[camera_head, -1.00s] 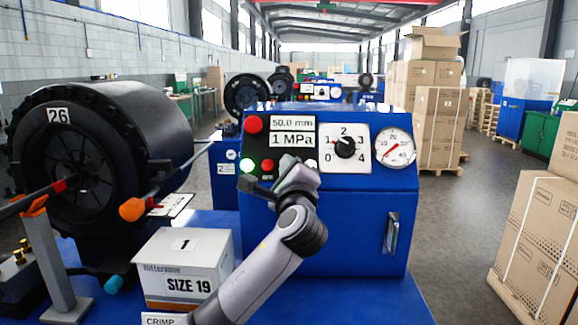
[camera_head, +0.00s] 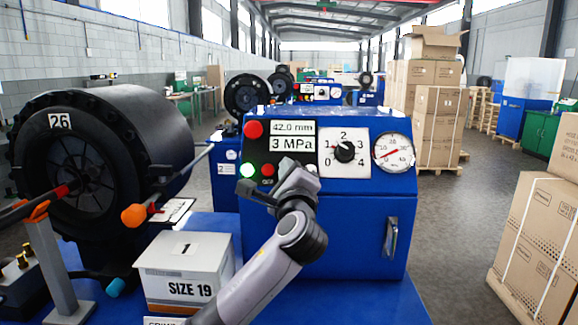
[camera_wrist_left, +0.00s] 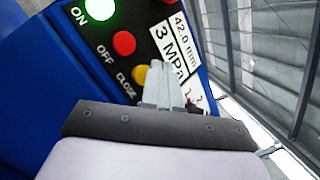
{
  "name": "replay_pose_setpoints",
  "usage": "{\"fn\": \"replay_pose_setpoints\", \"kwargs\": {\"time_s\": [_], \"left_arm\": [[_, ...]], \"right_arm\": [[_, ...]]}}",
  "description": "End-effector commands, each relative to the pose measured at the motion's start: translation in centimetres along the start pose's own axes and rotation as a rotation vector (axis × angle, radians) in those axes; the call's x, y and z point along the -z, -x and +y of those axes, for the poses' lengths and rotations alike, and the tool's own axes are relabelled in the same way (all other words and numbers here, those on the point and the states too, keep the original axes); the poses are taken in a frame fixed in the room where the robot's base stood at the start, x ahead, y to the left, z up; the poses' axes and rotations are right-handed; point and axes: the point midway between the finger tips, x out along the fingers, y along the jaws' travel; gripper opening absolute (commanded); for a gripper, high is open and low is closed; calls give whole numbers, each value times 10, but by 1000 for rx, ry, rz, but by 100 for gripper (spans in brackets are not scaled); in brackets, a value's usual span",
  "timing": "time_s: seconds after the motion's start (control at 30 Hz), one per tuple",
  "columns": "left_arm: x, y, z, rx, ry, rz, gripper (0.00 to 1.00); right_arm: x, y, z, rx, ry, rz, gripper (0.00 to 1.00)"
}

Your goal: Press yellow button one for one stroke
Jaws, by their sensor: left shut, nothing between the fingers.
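The blue control cabinet (camera_head: 350,230) carries a dark panel with a lit green ON button, a red OFF button and a yellow button labelled CLOSE (camera_wrist_left: 140,77). In the left wrist view the yellow button sits beside the fingers, partly covered by them. In the head view my left gripper (camera_head: 285,172) is in front of the panel and hides the yellow button. The gripper is shut and empty, with its fingertips at the panel by the yellow button; contact cannot be made out. The display (camera_head: 292,136) reads 42.0 mm and 3 MPa. My right gripper is not in view.
A large black crimper head (camera_head: 100,150) marked 26 stands left, with orange-tipped rods before it. A white SIZE 19 box (camera_head: 187,270) sits on the blue table below. A dial (camera_head: 344,150) and gauge (camera_head: 394,152) are right of the display. Cartons (camera_head: 540,240) stand right.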

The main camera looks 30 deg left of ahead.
Motion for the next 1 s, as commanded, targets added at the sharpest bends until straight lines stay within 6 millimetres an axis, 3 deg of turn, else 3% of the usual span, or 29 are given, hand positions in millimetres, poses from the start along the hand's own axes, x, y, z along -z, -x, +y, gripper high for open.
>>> {"fn": "replay_pose_setpoints", "kwargs": {"time_s": [0.33, 0.7, 1.0], "left_arm": [[-2, 2, -3, 1, 0, 1, 0], [-21, 27, -22, 2, -1, 2, 0], [-25, 36, -26, 1, 0, 1, 0]], "right_arm": [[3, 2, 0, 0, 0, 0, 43], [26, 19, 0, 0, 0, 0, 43], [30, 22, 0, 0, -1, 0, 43]]}}
